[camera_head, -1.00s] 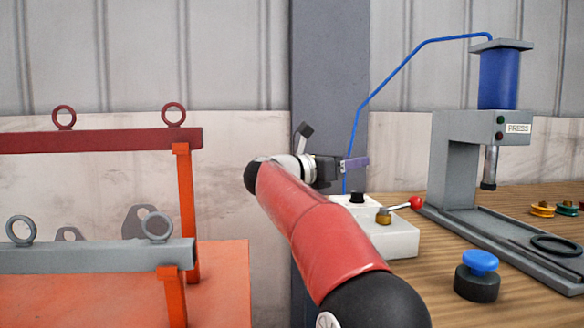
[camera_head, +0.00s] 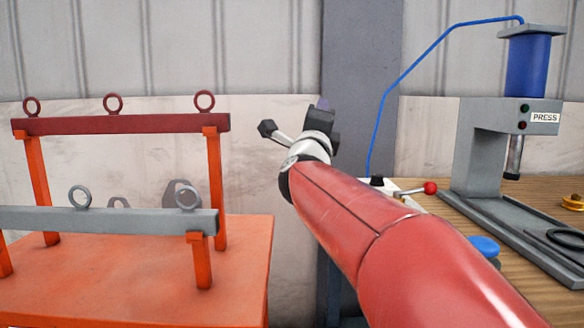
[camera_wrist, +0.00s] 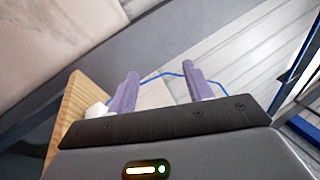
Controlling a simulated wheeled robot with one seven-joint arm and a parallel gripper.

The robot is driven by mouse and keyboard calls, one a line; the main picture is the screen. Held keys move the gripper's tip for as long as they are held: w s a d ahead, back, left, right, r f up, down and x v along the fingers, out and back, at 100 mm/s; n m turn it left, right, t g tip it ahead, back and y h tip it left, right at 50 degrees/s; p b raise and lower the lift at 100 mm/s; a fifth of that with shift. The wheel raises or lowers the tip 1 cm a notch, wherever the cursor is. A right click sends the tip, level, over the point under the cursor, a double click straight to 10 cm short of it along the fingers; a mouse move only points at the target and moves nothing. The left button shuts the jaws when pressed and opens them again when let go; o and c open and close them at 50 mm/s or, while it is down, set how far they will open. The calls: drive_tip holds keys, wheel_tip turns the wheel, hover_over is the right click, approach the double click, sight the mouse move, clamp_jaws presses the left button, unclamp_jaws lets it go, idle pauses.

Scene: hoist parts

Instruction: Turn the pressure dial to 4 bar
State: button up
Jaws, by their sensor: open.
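No dial with a readable scale or a 4 bar mark shows in either view. A white box on the wooden bench carries a black knob (camera_head: 376,181) and a lever with a red ball (camera_head: 430,187); my arm hides most of the box. I cannot tell whether the knob is the pressure dial. My gripper (camera_head: 322,106) is raised in front of the grey column, up and left of the knob and apart from it. In the wrist view its two purple fingers (camera_wrist: 160,82) are spread with nothing between them.
The grey press (camera_head: 480,145) with its blue cylinder (camera_head: 528,66) stands right on the wooden bench (camera_head: 455,212). A blue hose (camera_head: 397,82) runs to the cylinder. A blue-topped button (camera_head: 485,245) is partly behind my arm. An orange table (camera_head: 130,275) with beams stands left.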

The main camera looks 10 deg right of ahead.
drive_tip(key=s+a+f+n+g+y, duration=0.1)
drive_tip(key=s+a+f+n+y, duration=0.3)
drive_tip(key=a+f+n+y, duration=0.3)
drive_tip(key=shift+f+n+y, duration=0.5)
drive_tip(key=shift+f+n, duration=0.1)
drive_tip(key=shift+n, duration=1.5)
